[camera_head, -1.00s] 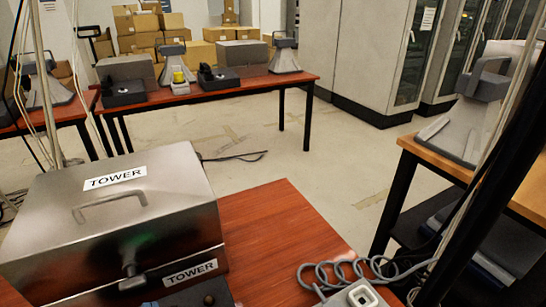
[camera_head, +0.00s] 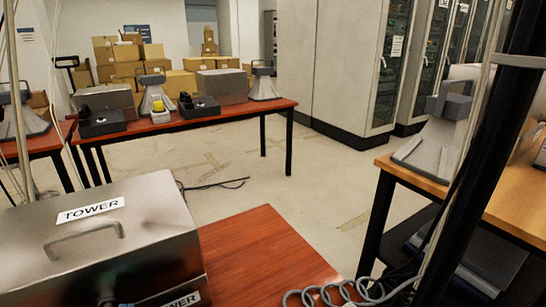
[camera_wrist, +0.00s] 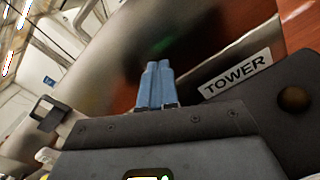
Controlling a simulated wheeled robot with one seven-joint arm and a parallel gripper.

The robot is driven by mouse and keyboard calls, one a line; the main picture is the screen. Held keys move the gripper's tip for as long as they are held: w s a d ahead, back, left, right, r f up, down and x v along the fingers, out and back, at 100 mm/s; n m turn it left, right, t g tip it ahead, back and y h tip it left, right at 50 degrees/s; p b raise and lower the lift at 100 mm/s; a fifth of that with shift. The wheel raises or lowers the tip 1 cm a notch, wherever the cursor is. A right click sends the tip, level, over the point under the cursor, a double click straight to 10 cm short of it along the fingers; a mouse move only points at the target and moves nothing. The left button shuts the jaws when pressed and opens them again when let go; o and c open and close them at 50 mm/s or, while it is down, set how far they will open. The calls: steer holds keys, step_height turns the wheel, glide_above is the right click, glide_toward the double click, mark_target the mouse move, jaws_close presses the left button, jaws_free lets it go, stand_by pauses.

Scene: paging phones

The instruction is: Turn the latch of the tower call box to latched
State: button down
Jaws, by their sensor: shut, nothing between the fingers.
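The tower call box (camera_head: 150,222) is a brushed-metal box with a TOWER label and a handle on its closed lid, at the lower left of the head view. A small dark latch (camera_head: 108,291) shows on its front at the bottom edge; its exact angle is unclear. In the wrist view the box's metal side (camera_wrist: 120,50) fills the upper middle. My gripper (camera_wrist: 156,68) shows there with its blue fingers shut together and empty, pointing toward the box. The second TOWER label (camera_wrist: 237,75) is right of the fingers. The latch cannot be made out there.
The box stands on a red-brown table (camera_head: 265,255), bare to its right. A coiled grey cord (camera_head: 335,293) lies at that table's near edge. A dark pole (camera_head: 480,160) and a wooden table (camera_head: 510,198) are at right. A dark knob (camera_wrist: 293,98) shows in the wrist view.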

steer(key=shift+s+a+f+b, duration=0.25)
steer(key=shift+a+f+b, duration=0.05)
steer(key=shift+a+f, duration=0.05)
stand_by(1.0)
steer(key=shift+s+a+r, duration=0.1)
steer(key=shift+s+a+r+p, duration=0.4)
steer(key=shift+a+r+p, duration=0.15)
steer(key=shift+a+p, duration=0.15)
steer(key=shift+s+a, duration=0.15)
steer(key=shift+f, duration=0.25)
stand_by(0.5)
steer(key=shift+r+p, duration=0.45)
steer(key=shift+p, duration=0.15)
